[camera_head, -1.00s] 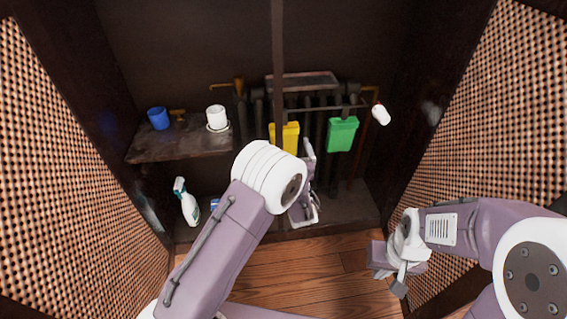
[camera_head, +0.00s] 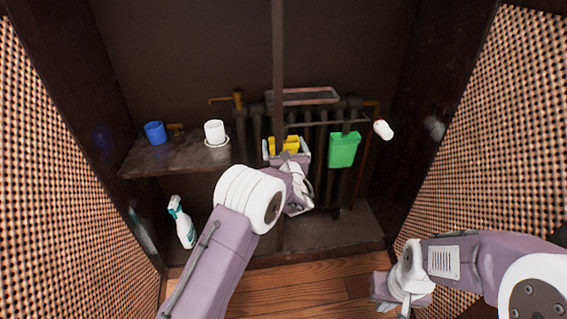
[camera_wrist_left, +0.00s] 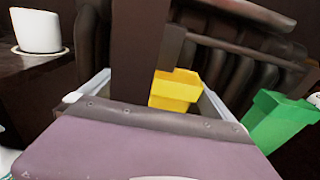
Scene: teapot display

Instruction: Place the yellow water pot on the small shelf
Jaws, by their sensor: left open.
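The yellow water pot (camera_head: 285,144) hangs at the pipes and rail, behind the vertical post. My left gripper (camera_head: 288,153) is open right in front of it. In the left wrist view the yellow pot (camera_wrist_left: 175,90) shows between the two open fingers; the post hides part of it. I cannot tell whether the fingers touch it. The small shelf (camera_head: 150,160) is at the left and holds a blue cup and a white pot on a saucer. My right gripper (camera_head: 384,290) is low at the right, away from the pots; its jaws are too unclear to judge.
A green pot (camera_head: 343,149) hangs right of the yellow one, and a white object (camera_head: 383,130) sits at the rail's end. The blue cup (camera_head: 155,132) and white pot (camera_head: 214,131) occupy the shelf's back. A spray bottle (camera_head: 182,222) stands below. The vertical post (camera_head: 278,60) is an obstacle.

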